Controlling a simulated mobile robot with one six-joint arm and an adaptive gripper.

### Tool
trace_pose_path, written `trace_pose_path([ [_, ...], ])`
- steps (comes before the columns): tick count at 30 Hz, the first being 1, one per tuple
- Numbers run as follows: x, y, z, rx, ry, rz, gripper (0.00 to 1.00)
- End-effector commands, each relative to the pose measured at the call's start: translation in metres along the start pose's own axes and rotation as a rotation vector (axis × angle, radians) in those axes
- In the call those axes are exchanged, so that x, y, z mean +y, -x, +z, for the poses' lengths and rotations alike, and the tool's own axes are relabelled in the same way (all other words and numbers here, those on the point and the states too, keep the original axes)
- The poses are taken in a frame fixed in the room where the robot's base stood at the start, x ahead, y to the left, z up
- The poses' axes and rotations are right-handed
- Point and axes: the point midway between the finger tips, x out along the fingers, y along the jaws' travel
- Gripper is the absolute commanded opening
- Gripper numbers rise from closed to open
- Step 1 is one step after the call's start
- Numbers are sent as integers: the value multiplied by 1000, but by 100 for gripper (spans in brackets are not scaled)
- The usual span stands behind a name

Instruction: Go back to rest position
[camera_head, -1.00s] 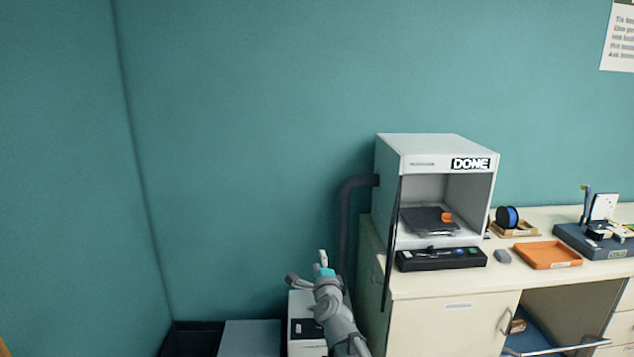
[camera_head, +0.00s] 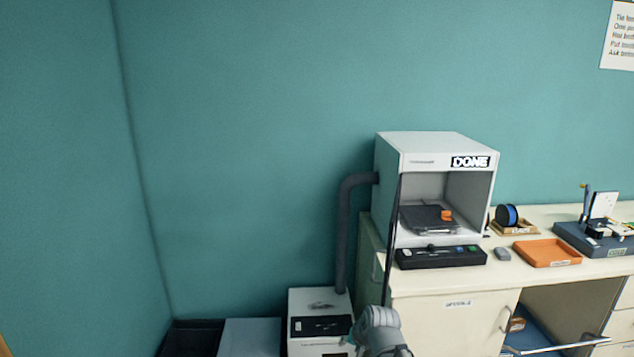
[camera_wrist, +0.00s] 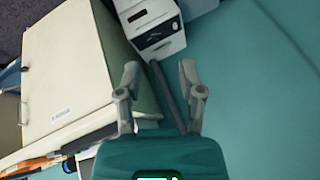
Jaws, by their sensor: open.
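My gripper (camera_wrist: 158,78) is open and empty in the wrist view, its two grey fingers spread apart. Behind them show the teal wall, a dark hose and the side of the cream cabinet. In the head view my arm rises from the bottom edge, in front of the cabinet's left end and below the white machine. The gripper itself is mostly hidden behind the arm there.
The cream desk (camera_head: 446,281) carries a white machine (camera_head: 436,144) marked DONE, holding a small orange piece (camera_head: 447,215). An orange tray (camera_head: 547,253) lies to its right. A white box unit (camera_head: 319,300) stands left of the desk, under a dark hose (camera_head: 343,235).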

Motion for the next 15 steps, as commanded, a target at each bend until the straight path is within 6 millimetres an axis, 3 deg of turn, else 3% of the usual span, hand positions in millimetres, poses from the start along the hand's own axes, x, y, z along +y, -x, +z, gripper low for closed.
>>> trace_pose_path([
  [6,58,17,40,-219,150,191,50],
  [10,82,29,57,-326,205,266,50],
  [15,97,39,69,-402,236,314,50],
])
